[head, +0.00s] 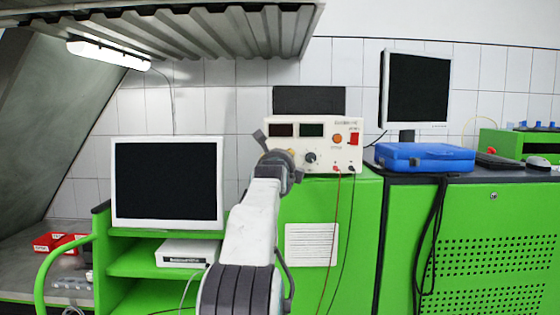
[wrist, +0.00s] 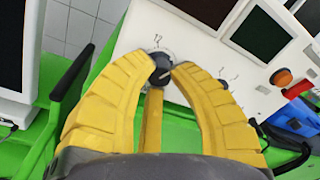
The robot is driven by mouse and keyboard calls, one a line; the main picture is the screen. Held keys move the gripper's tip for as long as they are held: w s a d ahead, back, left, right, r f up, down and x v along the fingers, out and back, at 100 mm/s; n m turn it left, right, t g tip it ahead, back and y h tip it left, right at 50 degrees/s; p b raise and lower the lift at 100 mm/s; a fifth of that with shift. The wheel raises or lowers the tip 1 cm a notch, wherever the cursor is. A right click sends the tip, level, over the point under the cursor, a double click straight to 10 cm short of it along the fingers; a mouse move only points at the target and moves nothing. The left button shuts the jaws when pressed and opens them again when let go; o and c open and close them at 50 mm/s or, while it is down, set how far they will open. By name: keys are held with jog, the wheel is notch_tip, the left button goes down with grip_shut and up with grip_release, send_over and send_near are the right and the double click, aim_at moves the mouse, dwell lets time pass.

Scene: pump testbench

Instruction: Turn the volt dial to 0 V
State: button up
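The power supply (head: 345,155) is a white box with two dark displays, standing on a green cabinet. A black dial with a light pointer mark (wrist: 160,76) shows on its panel in the wrist view, with a printed scale around it; I cannot read its label. In the head view my gripper (head: 277,152) covers the panel's lower left and hides this dial.
An orange button (wrist: 283,78) and a red switch (wrist: 300,90) are on the panel's right part. Red and black cables (head: 337,200) hang from its lower right. A monitor (head: 167,183) stands at left; a blue case (head: 424,155) lies on the cabinet at right.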

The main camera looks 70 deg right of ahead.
grip_shut()
jog(key=shift+r, duration=0.1)
jog(key=shift+a+n+h+b, duration=0.1)
jog(key=shift+n+h+b, duration=0.3)
jog(key=shift+n+b, duration=2.15)
jog(key=n+p, duration=0.2)
jog(key=shift+r+n, duration=0.1)
jog(key=shift+n, duration=0.25)
jog(key=shift+o, duration=1.6)
grip_release()
jog(key=o, duration=0.5)
jog(key=shift+w+f, duration=0.1)
jog(key=shift+f, duration=0.1)
